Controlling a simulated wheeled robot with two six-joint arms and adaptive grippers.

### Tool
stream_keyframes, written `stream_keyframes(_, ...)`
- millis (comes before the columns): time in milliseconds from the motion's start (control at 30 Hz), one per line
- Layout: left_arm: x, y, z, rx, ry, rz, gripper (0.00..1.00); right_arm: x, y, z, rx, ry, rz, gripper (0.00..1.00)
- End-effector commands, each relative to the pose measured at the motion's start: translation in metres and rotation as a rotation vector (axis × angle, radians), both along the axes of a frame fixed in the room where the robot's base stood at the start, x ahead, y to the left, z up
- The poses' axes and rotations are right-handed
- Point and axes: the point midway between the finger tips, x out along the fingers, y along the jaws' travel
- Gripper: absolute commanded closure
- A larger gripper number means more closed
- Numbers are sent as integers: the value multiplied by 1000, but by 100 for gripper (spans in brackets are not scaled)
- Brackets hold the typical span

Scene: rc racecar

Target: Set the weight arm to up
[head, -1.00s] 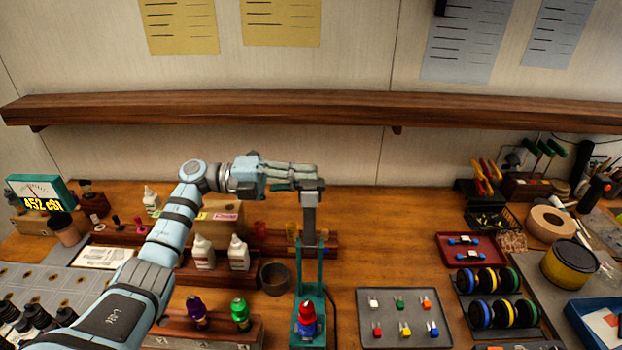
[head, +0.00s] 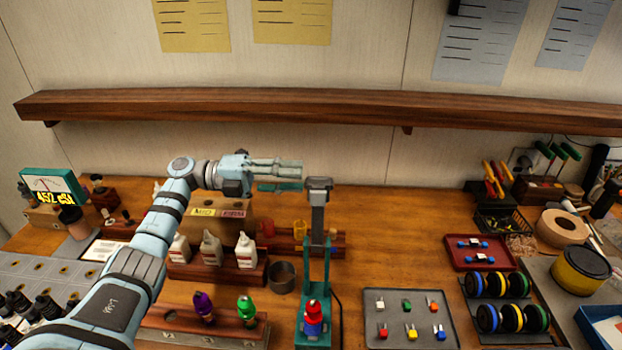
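The weight arm (head: 317,215) is a grey bar with a dark grey block at its top. It stands upright above a teal stand (head: 325,275), which has a red and blue piece (head: 313,318) at its lower front. My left gripper (head: 300,172) points right, with its fingertips just left of the block at the top of the arm. A small gap shows between the fingertips and the block, and nothing shows held. The fingers are seen side-on, so their opening is unclear. My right gripper is not in view.
A grey tray of small coloured parts (head: 377,308) lies right of the stand. A wooden shelf (head: 330,111) runs along the wall above. Bare table lies right of the weight arm.

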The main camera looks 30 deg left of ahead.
Motion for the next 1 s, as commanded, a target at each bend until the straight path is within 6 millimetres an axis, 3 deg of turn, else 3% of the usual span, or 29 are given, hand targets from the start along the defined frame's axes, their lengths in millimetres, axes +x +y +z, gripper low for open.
stream_keyframes(100,-12,32,0,0,3,5,70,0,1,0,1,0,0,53)
stream_keyframes(300,-26,64,-1,-1,2,2,70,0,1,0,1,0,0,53)
stream_keyframes(1000,-29,68,-1,0,1,3,70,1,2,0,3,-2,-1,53)
